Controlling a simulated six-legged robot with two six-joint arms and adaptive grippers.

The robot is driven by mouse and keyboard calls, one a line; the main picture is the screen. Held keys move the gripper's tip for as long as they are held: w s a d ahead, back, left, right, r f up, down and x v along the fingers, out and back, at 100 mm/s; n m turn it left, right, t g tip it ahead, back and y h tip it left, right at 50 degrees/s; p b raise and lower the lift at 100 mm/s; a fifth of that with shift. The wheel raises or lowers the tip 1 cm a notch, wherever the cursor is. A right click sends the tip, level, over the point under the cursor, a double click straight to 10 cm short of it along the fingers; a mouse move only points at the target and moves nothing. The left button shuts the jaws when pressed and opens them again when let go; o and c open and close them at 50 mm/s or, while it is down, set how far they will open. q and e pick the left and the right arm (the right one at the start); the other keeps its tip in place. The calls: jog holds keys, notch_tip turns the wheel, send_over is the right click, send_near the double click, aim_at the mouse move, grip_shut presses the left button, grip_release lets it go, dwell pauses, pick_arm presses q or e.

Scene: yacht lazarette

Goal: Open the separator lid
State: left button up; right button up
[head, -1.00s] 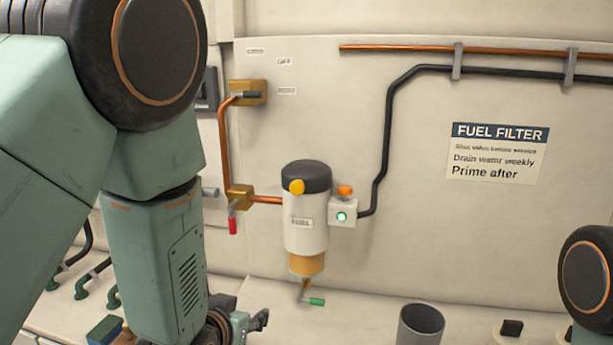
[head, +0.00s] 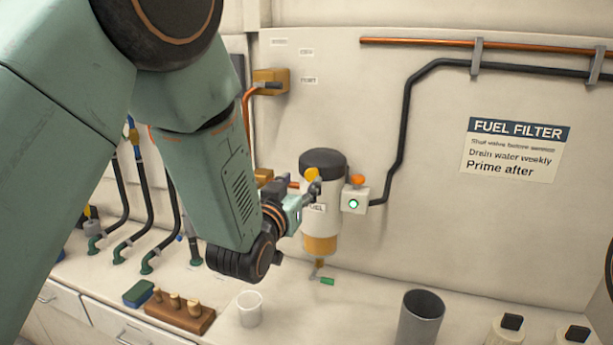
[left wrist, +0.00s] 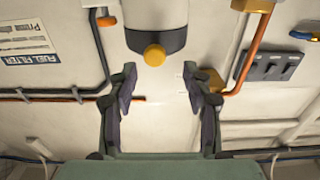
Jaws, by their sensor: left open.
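The fuel separator (head: 321,215) is a white cylinder on the wall with an amber bowl below. Its dark lid (head: 322,161) sits on top, with a yellow knob (head: 311,174) at its front. My left gripper (head: 314,188) is in front of the separator, close to the knob. In the left wrist view, turned over, the lid (left wrist: 155,40) and the yellow knob (left wrist: 154,55) lie ahead, between the lines of the two open fingers (left wrist: 158,75). The knob appears clear of both fingers, and nothing is held. The right gripper is not in view.
A white box with a green light (head: 354,200) and an orange knob is right of the separator. A green-handled drain (head: 326,281) hangs below. A grey cup (head: 420,318), a white cup (head: 249,308) and a wooden block (head: 180,313) stand on the counter.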

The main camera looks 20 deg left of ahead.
aim_at(310, 176)
pick_arm(q)
jog(key=shift+w+d, duration=0.25)
jog(key=shift+w, duration=0.4)
jog(key=shift+w+d, duration=0.25)
jog(key=shift+w, duration=0.85)
jog(key=shift+a, duration=0.35)
jog(key=shift+w+d, duration=0.1)
jog(key=shift+d, duration=0.35)
jog(key=c, duration=0.5)
jog(key=shift+a, duration=0.3)
jog(key=shift+c, duration=1.4)
jog(key=shift+d, duration=0.15)
grip_shut()
